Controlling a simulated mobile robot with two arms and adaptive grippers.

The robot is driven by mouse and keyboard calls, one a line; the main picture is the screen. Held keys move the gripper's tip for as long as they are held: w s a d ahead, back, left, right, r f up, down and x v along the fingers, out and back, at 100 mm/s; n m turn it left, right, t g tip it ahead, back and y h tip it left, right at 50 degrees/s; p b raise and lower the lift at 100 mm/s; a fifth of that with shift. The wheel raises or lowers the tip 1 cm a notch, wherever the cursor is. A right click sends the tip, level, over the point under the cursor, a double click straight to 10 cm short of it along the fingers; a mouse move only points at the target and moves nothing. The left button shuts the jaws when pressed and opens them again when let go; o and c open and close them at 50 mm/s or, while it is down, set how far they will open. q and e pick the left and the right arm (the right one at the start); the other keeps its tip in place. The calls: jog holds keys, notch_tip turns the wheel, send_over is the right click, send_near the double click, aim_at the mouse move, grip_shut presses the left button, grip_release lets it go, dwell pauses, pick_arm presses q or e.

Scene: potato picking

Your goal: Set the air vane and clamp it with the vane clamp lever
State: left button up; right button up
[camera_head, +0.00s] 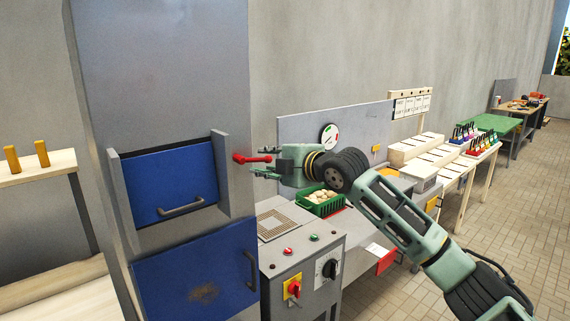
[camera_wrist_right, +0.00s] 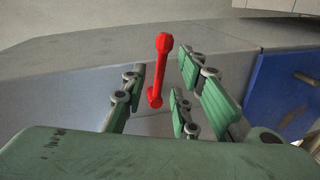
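A red lever (camera_head: 243,158) sticks out from the right side of the tall grey cabinet (camera_head: 160,60), pointing right toward my right gripper. My right gripper (camera_head: 263,160) is beside the cabinet with its fingers spread around the lever's free end. In the right wrist view the red lever (camera_wrist_right: 158,75) lies between the open fingers (camera_wrist_right: 160,78), with a gap visible on both sides. I cannot tell which part is the air vane; the red lever may be it or its clamp lever. My left gripper is not in view.
The cabinet front has an upper blue flap (camera_head: 150,185) and a lower blue door (camera_head: 195,275), both with handles. Below my gripper stands a control box (camera_head: 300,270) with knobs, and a green crate (camera_head: 318,208) of potatoes. A shelf (camera_head: 38,168) stands at left.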

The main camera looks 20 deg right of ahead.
jog(key=v, duration=0.9)
jog(key=shift+s, duration=0.2)
jog(key=shift+f, duration=0.1)
